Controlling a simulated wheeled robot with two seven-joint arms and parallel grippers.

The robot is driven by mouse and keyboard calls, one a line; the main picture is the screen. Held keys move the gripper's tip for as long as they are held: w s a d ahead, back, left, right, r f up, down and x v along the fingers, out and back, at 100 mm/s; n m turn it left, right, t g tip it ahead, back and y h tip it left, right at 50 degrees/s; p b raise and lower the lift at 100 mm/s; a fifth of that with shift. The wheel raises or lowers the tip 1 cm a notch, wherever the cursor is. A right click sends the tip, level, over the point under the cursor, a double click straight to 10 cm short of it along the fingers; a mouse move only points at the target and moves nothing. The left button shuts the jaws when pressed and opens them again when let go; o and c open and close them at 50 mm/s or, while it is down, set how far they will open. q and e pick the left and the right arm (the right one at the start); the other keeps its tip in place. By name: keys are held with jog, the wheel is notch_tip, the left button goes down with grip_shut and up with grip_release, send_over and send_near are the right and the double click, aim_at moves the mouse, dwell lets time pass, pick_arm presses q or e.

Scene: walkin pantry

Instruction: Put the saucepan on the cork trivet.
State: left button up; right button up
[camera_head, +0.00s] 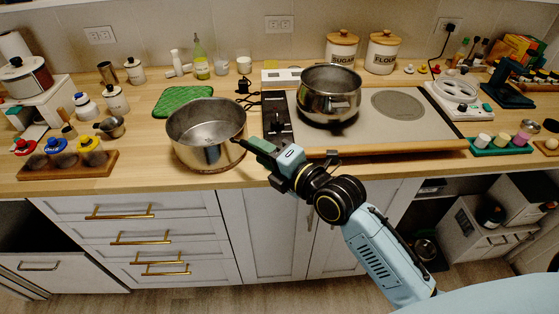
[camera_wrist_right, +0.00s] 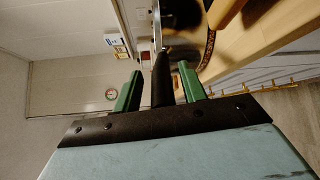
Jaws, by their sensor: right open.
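A steel saucepan (camera_head: 205,152) stands on the wooden counter left of the cooktop, open and apparently empty. Its dark handle points right, toward my right gripper (camera_head: 247,143). In the right wrist view the dark handle (camera_wrist_right: 162,78) lies between the two green fingers of my right gripper (camera_wrist_right: 157,85). The fingers are open, with gaps visible on both sides of the handle. A speckled brown edge (camera_wrist_right: 208,48) shows beside the pan there; I cannot tell whether it is the cork trivet. I cannot make out the trivet in the head view. My left gripper is not in view.
A second steel pot (camera_head: 329,100) stands on the cooktop (camera_head: 430,128), right of the saucepan. A green quilted mat (camera_head: 183,100) lies behind the saucepan. A wooden rack of jars (camera_head: 68,169) is at the left. Bare counter (camera_head: 140,150) lies between rack and saucepan.

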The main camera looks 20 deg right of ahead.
jog(key=v, duration=1.1)
jog(key=shift+s, duration=0.35)
jog(key=shift+d, duration=0.1)
jog(key=w+d+f+m+g+h, duration=0.1)
jog(key=d+f+m+h, duration=0.2)
jog(key=f, duration=0.6)
jog(key=d+f+m+g+h, duration=0.15)
jog(key=f+m, duration=0.25)
jog(key=f, duration=0.5)
jog(key=s+d+f+m+g+h, duration=0.1)
jog(key=s+d+f+m+g, duration=0.15)
jog(key=f, duration=0.65)
jog(key=s+d+f+m+g, duration=0.1)
jog(key=s+f+m, duration=0.3)
jog(key=f, duration=0.5)
jog(key=s+a+f+m+g, duration=0.1)
jog(key=s+f+m+g, duration=0.3)
jog(key=s+f, duration=0.5)
jog(key=s+a+f+m+g+h, duration=0.1)
jog(key=s+f+m+g, duration=0.3)
jog(key=s+f, duration=0.6)
jog(key=s+m, duration=0.1)
jog(key=s, duration=0.8)
jog(key=shift+a+f, duration=0.35)
